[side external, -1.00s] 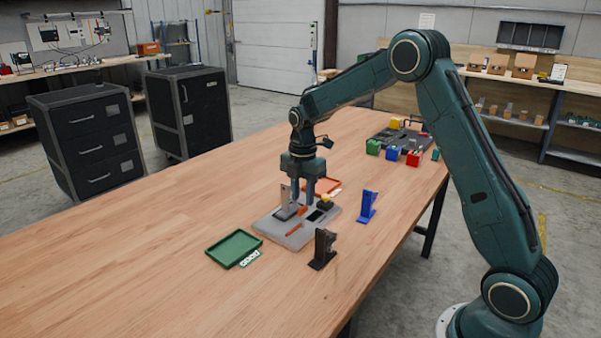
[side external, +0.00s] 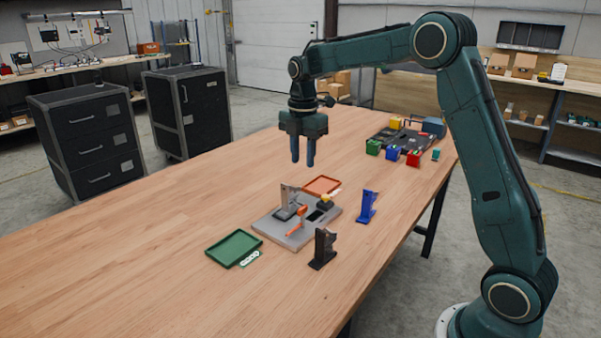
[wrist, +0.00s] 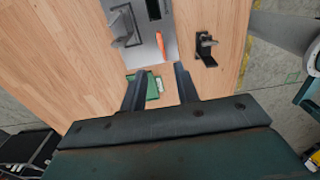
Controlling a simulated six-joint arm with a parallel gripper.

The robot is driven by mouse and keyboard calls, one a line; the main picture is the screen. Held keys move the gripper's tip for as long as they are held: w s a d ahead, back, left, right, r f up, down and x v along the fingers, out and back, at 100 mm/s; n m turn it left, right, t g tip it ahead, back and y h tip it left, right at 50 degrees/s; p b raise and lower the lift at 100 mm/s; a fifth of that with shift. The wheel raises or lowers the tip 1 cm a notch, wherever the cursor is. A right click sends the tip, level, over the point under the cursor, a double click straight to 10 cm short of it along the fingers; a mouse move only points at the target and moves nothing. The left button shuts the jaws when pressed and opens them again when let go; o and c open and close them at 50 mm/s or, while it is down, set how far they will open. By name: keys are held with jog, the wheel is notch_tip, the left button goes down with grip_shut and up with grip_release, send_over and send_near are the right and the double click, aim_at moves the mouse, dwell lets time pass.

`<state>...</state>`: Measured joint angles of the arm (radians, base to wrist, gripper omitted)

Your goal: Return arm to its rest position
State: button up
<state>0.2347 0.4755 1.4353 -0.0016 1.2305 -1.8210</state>
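My gripper (side external: 303,163) hangs fingers-down in the air, well above the wooden table and the grey plate (side external: 292,236). Its two fingers are apart with nothing held between them; they also show apart in the wrist view (wrist: 160,70). The grey plate carries an upright grey bracket (side external: 290,197), an orange lever-like part (side external: 300,216) and a small yellow-topped block (side external: 325,201).
Several coloured bins, including a red one (side external: 413,159), stand by a dark board at the far right. The left of the table is clear.

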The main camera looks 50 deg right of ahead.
jog(key=shift+r, duration=0.1)
jog(key=s+a+r+m+t, duration=0.1)
jog(key=s+a+r+m, duration=0.25)
jog(key=s, duration=0.35)
jog(key=s+a+r+m+t, duration=0.25)
jog(key=s+m, duration=0.25)
jog(key=s, duration=0.3)
jog(key=s+a+r+m+t, duration=0.1)
jog(key=s+a+r+m, duration=0.1)
jog(key=s+a+m, duration=0.4)
jog(key=s+f+m+t, duration=0.1)
jog(key=s+f+m, duration=0.2)
jog(key=s, duration=0.6)
jog(key=shift+s+d+f+m, duration=0.15)
jog(key=shift+s+d+m, duration=0.05)
jog(key=shift+s+m, duration=0.15)
jog(key=o, duration=0.4)
jog(key=shift+o, duration=0.2)
